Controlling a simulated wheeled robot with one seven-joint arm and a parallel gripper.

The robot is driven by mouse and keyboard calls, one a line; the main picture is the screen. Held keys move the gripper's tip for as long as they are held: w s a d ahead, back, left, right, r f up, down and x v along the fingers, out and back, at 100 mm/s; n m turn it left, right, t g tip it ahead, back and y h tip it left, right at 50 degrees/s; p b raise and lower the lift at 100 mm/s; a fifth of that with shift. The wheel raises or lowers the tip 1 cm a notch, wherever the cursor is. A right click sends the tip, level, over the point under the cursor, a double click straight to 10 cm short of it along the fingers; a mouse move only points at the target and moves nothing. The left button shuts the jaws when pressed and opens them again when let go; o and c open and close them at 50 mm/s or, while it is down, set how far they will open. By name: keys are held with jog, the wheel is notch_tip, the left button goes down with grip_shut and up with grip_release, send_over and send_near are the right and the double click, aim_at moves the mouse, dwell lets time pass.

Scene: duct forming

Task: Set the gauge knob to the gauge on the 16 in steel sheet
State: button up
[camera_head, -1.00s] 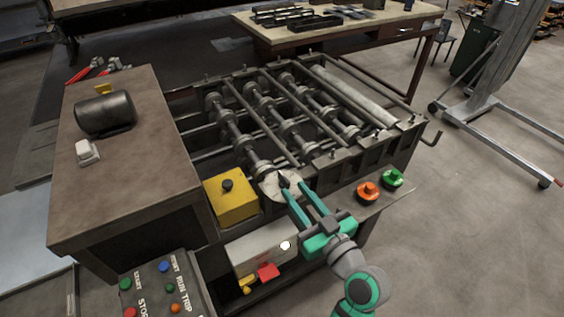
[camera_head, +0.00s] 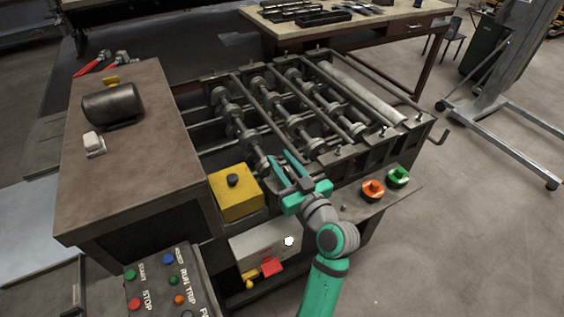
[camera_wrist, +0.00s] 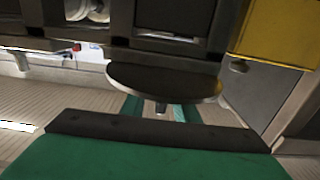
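The gauge dial (camera_wrist: 165,84) is a thin round disc, seen nearly edge-on in the wrist view. The small gauge knob (camera_wrist: 160,107) shows as a short stub at its near edge, between my two teal fingers. My gripper (camera_head: 279,156) is in front of the roller machine, just right of the yellow box, and covers the dial in the head view. The fingers (camera_wrist: 157,110) stand apart, with the stub between them; contact cannot be made out. The dial's markings are not readable. I cannot identify the 16 in steel sheet or its gauge marking.
The yellow box (camera_head: 236,192) with a black knob is close on the left. The orange button (camera_head: 373,190) and green button (camera_head: 397,177) sit on the shelf to the right. Rollers (camera_head: 300,105) lie behind. A control panel (camera_head: 165,285) stands front left.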

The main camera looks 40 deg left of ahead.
aim_at(274, 180)
grip_shut()
jog(key=n+g, duration=0.1)
jog(key=g, duration=0.1)
jog(key=s+n+g+y, duration=0.1)
jog(key=n+g, duration=0.1)
jog(key=g, duration=0.1)
jog(key=shift+a, duration=0.1)
jog(key=n+g, duration=0.1)
jog(key=g, duration=0.1)
jog(key=s+n+g, duration=0.1)
jog(key=n+g, duration=0.1)
jog(key=shift+g, duration=0.3)
jog(key=shift+s+d+n+g+h, duration=0.1)
jog(key=shift+s+n+g+h, duration=0.35)
jog(key=shift+n+g, duration=0.7)
jog(key=shift+s+d+n+g+h, duration=0.15)
jog(key=shift+n+g+h, duration=0.55)
jog(key=shift+g, duration=0.8)
jog(key=shift+s+d+n+g+h, duration=0.1)
jog(key=shift+s+n+g+h, duration=0.25)
jog(key=shift+n+g, duration=0.85)
jog(key=shift+g, duration=0.25)
grip_release()
